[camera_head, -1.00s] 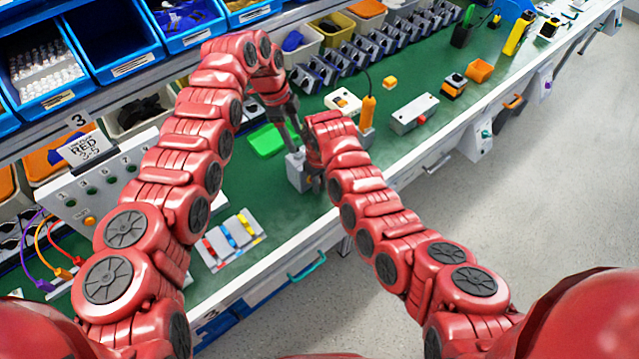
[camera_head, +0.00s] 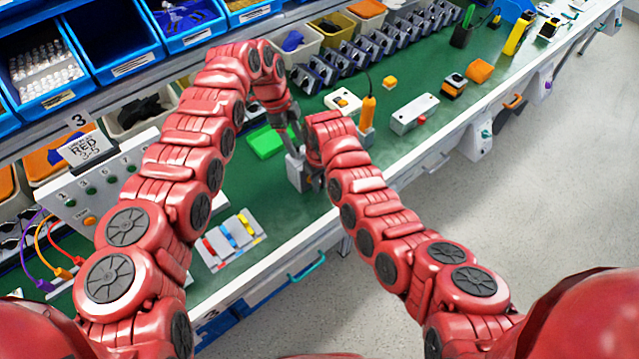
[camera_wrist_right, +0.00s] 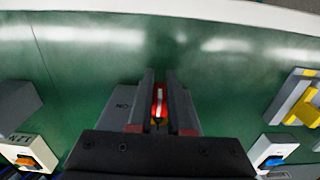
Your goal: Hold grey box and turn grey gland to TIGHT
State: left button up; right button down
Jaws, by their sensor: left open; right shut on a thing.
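The grey box (camera_head: 294,172) stands on the green bench mat near the front edge in the head view. My left gripper (camera_head: 296,146) comes down from above and is open at the top of the box; contact cannot be told. My right gripper (camera_head: 314,182) is beside the box on its right. In the right wrist view its fingers (camera_wrist_right: 160,105) are shut on a small red part with a white stripe (camera_wrist_right: 159,103). A grey face with partly hidden lettering (camera_wrist_right: 122,98) shows left of the fingers. I cannot make out the grey gland or a TIGHT mark.
A green tray (camera_head: 266,141) lies behind the box. A block with coloured switches (camera_head: 232,240) is at the left front. An orange-handled tool (camera_head: 368,110) stands behind on the right. A grey box with a red button (camera_head: 414,114) is further right.

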pick_arm(q)
jog(key=shift+f, duration=1.6)
grip_shut()
jog(key=shift+o, duration=0.2)
grip_release()
jog(key=shift+r, duration=0.15)
jog(key=shift+r, duration=2.65)
jog(key=shift+r, duration=0.1)
jog(key=shift+c, duration=0.2)
jog(key=shift+r, duration=1.5)
jog(key=shift+f, duration=4.4)
